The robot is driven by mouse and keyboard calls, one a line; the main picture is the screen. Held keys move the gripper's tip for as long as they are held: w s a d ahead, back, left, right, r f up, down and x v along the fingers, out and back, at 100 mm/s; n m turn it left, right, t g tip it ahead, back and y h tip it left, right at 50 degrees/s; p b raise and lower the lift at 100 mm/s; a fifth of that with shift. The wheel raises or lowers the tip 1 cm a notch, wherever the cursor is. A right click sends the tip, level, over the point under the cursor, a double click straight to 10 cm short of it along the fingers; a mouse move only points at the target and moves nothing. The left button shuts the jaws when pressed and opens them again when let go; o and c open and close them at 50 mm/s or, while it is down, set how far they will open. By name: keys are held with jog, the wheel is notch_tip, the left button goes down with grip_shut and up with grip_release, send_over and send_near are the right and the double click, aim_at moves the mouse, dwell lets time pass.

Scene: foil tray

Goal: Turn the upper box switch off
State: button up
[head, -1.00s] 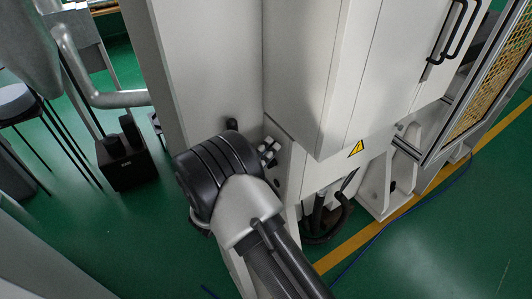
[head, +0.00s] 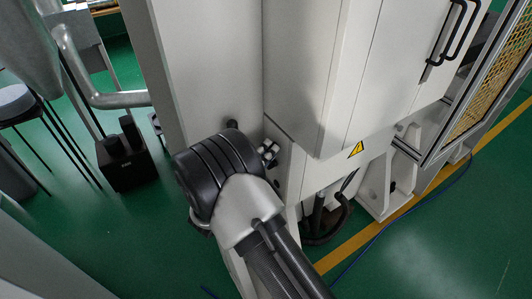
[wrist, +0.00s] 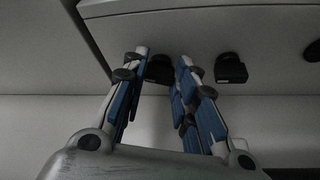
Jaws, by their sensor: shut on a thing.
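A black switch knob (wrist: 159,68) sits on the grey machine panel in the wrist view, between the two fingers of my gripper (wrist: 162,60). The fingers, with blue pads and dark tips, are shut on this knob, one on each side. The lower part of the knob is partly hidden by the fingers. A second black knob (wrist: 230,69) sits to the right, outside my fingers. In the head view my gripper (head: 268,152) is at the cabinet's lower side face, and my arm hides the held knob.
A third dark knob (wrist: 313,51) is at the right edge of the wrist view. The pale cabinet (head: 300,60) overhangs close beside my gripper. A black box (head: 124,165) stands on the green floor at left. Open floor (head: 440,255) lies at lower right.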

jog(key=shift+r+n+g+y+p, duration=0.1)
jog(key=shift+n+g+y+p, duration=0.2)
jog(key=shift+n, duration=0.75)
jog(key=shift+r+n+g+y+p, duration=0.1)
jog(key=shift+n+g+y+p, duration=0.25)
jog(key=shift+n, duration=0.7)
jog(key=o, duration=1)
jog(key=shift+o, duration=0.2)
jog(key=shift+s, duration=0.15)
jog(key=v, duration=1.1)
jog(key=shift+s+a, duration=0.25)
jog(key=shift+s, duration=0.1)
jog(key=shift+f, duration=0.1)
